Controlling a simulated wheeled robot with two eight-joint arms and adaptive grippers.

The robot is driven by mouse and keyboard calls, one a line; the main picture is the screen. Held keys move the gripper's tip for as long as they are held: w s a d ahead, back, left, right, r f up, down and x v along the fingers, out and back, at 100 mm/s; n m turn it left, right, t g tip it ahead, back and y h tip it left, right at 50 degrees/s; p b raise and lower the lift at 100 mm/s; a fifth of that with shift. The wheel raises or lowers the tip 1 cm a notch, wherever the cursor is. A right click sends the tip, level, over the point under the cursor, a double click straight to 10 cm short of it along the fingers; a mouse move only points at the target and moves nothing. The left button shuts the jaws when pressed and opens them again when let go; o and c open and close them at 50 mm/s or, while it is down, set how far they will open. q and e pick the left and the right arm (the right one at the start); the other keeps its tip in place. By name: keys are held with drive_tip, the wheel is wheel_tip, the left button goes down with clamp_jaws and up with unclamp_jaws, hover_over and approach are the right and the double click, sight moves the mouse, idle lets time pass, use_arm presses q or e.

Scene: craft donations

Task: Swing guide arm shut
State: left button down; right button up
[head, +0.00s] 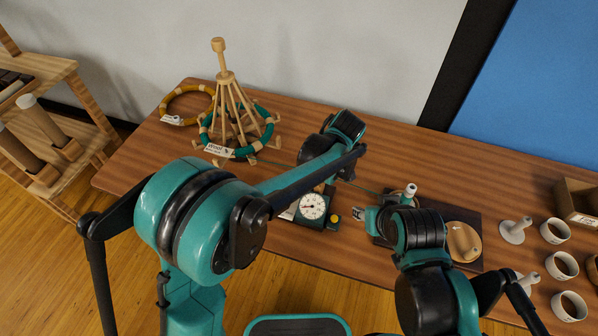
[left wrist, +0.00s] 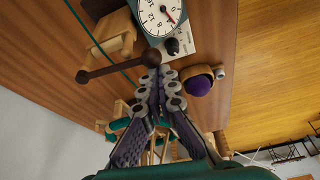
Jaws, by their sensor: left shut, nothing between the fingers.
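In the left wrist view, a dark brown rod with round ends (left wrist: 105,70), which looks like the guide arm, lies beside a pale wooden block (left wrist: 112,32) near the dial counter (left wrist: 165,15). My left gripper (left wrist: 152,72) is shut and empty, its tips close to the rod's upper end; I cannot tell if they touch. In the head view the dial counter (head: 313,206) stands at mid table. My left arm covers the rod and left gripper there. My right gripper (head: 359,213) seems to point left, right of the counter; its jaws are too small to read.
A wooden swift (head: 227,85) with green yarn stands at the back left, beside a yellow skein ring (head: 165,100). A green strand runs across the table (head: 150,150).

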use_arm(q)
drive_tip(key=shift+s+d, duration=0.2)
drive_tip(key=shift+d, duration=0.15)
use_arm(e)
drive_tip(key=shift+r, duration=0.1)
use_arm(q)
drive_tip(key=shift+d, duration=0.1)
idle(0.4)
drive_tip(key=shift+w+d, duration=0.4)
drive_tip(key=shift+w, duration=0.2)
drive_tip(key=shift+w+a, duration=0.15)
drive_tip(key=shift+a, duration=0.2)
wheel_tip(320, 180, up, 10)
drive_tip(key=p, duration=0.3)
drive_tip(key=shift+p, duration=0.4)
use_arm(e)
drive_tip(key=r, duration=0.1)
drive_tip(key=s+r, duration=0.1)
drive_tip(key=r, duration=0.1)
drive_tip(key=shift+s+r, duration=0.15)
drive_tip(key=shift+r, duration=0.15)
